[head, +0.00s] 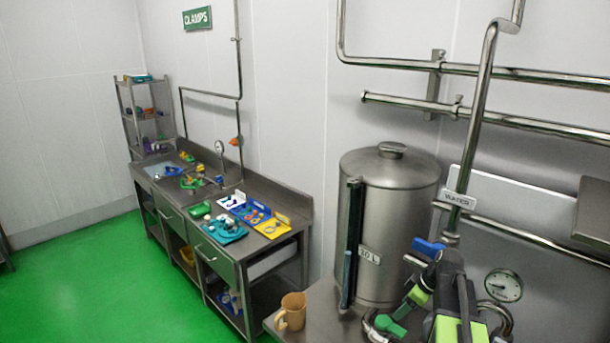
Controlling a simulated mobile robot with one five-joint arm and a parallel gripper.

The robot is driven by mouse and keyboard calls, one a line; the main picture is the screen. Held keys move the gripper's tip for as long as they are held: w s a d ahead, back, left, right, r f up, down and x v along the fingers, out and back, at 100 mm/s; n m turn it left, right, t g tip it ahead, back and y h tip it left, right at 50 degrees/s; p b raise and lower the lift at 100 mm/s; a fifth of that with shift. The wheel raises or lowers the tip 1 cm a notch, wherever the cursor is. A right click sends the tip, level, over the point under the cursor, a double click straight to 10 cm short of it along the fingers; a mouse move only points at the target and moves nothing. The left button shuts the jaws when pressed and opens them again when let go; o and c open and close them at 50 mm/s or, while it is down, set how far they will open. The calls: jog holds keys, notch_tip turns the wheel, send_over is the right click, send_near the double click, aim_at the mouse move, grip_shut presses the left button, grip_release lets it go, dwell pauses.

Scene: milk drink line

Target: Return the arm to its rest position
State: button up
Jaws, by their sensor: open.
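My gripper (456,285), dark grey with lime-green parts, is at the lower right of the head view. It is in front of the wall pipes and to the right of the steel tank (385,225). Its jaws are open, and I see nothing held in them. The lower part of my arm is cut off by the bottom edge of the picture.
A blue valve handle (428,247) and a green valve handle (385,326) are close to my gripper. A pressure gauge (503,286) is to its right. A tan jug (292,311) stands on the counter. Green floor (90,285) is clear at left.

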jog(key=s+a+f+n+g+b, duration=0.1)
jog(key=a+f+b, duration=0.4)
jog(key=a, duration=0.4)
jog(key=s+a+f+g+b, duration=0.1)
jog(key=s+a+f+b, duration=0.1)
jog(key=a+f+b, duration=0.4)
jog(key=s+a+f+m+g+h, duration=0.1)
jog(key=s+a+f+m+h, duration=0.2)
jog(key=s+m, duration=0.3)
jog(key=shift+s+a+f+m, duration=0.3)
jog(key=shift+a+f+m, duration=0.35)
jog(key=shift+m, duration=1.55)
jog(key=shift+r, duration=0.1)
